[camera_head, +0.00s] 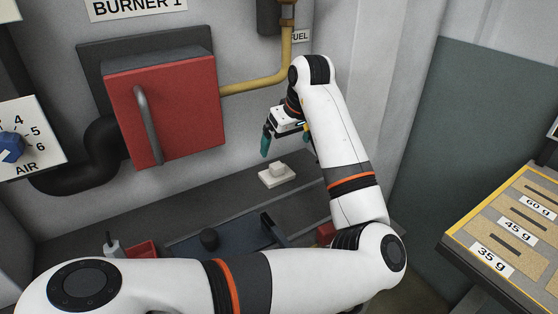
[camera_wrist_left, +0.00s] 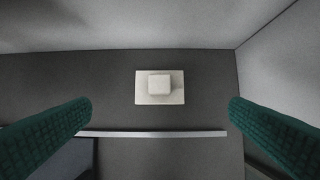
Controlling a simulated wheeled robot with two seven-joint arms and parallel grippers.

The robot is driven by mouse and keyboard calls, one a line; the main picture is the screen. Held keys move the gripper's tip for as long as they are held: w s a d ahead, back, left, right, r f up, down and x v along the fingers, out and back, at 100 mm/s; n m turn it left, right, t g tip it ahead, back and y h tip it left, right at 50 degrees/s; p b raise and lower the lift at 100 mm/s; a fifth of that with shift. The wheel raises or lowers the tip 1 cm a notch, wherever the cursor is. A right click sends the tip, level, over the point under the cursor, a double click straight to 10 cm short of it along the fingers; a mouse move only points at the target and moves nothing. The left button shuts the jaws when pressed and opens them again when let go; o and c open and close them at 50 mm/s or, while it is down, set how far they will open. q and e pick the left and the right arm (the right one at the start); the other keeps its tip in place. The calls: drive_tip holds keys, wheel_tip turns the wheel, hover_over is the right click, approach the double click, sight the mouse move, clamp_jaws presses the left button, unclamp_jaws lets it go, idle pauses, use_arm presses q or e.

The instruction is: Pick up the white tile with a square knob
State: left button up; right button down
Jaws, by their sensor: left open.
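The white tile with a square knob (camera_head: 277,176) lies flat on a dark grey ledge below the wall in the head view. In the left wrist view the tile (camera_wrist_left: 159,87) sits centred between the fingers and a little beyond them, with its knob facing the camera. My left gripper (camera_head: 287,150) is open and empty, above the tile and pointing down. In the left wrist view its two green fingers (camera_wrist_left: 160,110) stand wide apart, one on each side. Neither finger touches the tile. My right gripper is not in view.
A red burner door (camera_head: 183,110) with a grey handle is on the wall at left. A yellow fuel pipe (camera_head: 255,86) runs beside it. A dark blue tray (camera_head: 222,240) is in front of the ledge (camera_head: 215,200). A weight board (camera_head: 506,240) stands at right. The ledge around the tile is clear.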

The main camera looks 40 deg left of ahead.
sight(277, 165)
use_arm(q)
drive_tip(key=x, duration=0.6)
drive_tip(key=shift+a+f, duration=0.35)
drive_tip(key=shift+f, duration=0.35)
drive_tip(key=x, duration=0.4)
drive_tip(key=shift+w+a+f, duration=0.1)
drive_tip(key=shift+f, duration=0.1)
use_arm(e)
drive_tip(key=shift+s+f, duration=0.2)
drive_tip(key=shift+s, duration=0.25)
use_arm(q)
drive_tip(key=shift+c, duration=0.2)
drive_tip(key=shift+r, duration=0.1)
drive_tip(key=c, duration=1)
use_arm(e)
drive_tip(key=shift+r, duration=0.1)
